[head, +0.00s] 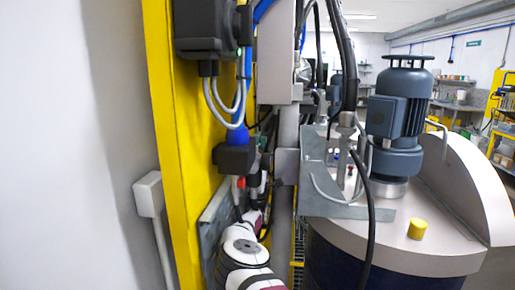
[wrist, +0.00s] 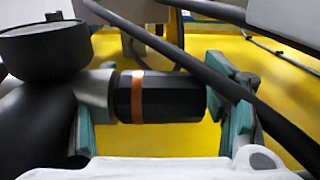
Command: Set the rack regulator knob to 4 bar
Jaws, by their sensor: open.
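In the wrist view, a black ribbed cylinder with an orange band (wrist: 158,97), which looks like the regulator knob, lies sideways between my fingers. A grey collar (wrist: 97,88) joins it to a dark body at the left, below a round black gauge-like part (wrist: 45,50). My gripper (wrist: 162,112) is open, with one teal-padded finger at the collar side and the other near the knob's free right end. I cannot tell whether either touches. No scale or pressure reading is legible. In the head view my arm reaches up beside the yellow column, and the gripper is not clearly visible.
A black cable (wrist: 190,65) crosses diagonally over the knob's right end and right finger. The head view shows a yellow column (head: 172,120), a black box with hanging cables (head: 207,32), a metal bracket (head: 335,205) and a drum with a motor (head: 398,115) at the right.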

